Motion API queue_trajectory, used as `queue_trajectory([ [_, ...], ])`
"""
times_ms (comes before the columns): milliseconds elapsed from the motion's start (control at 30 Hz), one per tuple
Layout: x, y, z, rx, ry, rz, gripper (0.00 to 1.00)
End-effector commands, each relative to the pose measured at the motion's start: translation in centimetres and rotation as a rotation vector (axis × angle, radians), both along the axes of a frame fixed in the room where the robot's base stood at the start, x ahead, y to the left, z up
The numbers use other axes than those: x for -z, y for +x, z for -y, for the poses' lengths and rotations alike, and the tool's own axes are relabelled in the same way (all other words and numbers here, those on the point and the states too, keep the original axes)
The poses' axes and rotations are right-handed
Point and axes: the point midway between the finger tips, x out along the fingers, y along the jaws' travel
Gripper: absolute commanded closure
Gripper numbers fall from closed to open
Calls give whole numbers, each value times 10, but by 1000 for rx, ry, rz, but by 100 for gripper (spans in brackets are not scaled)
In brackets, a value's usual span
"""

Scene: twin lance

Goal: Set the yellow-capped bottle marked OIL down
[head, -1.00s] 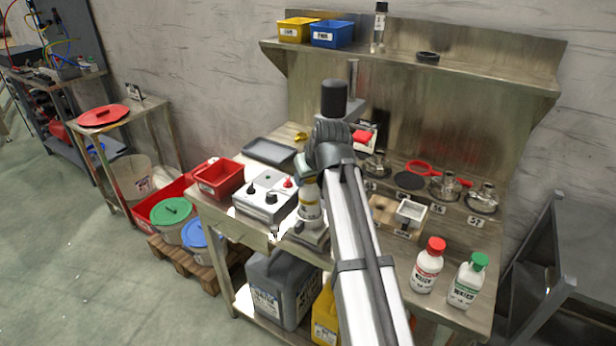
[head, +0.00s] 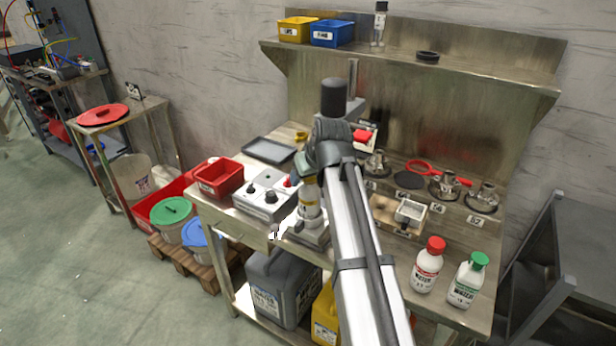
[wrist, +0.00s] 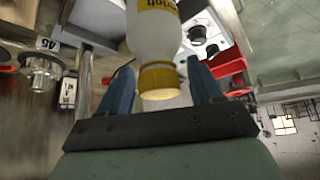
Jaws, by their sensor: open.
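The bottle (head: 310,210), white with a yellow band, is upright over a grey metal base (head: 306,235) at the table's front edge. It seems to stand on this base, but the contact is not clear. In the wrist view the bottle's yellow cap (wrist: 159,80) and white body (wrist: 154,36) show, with part of a yellow label; the OIL marking is not readable. My gripper (wrist: 163,88) is open, its two blue fingers on either side of the cap with gaps showing. In the head view my wrist hides the cap and most of the fingers.
A white control box (head: 266,195) with knobs stands close left of the bottle, beside a red bin (head: 219,177). A dark tray (head: 269,150) lies behind. Red-capped (head: 428,265) and green-capped (head: 468,280) bottles stand at the front right. A shelf (head: 470,72) overhangs the back.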

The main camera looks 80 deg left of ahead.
Motion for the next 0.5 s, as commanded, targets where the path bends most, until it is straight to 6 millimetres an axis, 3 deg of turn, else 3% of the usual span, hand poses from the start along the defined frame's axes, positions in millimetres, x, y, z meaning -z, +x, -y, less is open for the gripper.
queue_trajectory([
  [500, -72, 9, 47, 1, 2, 0, 35],
])
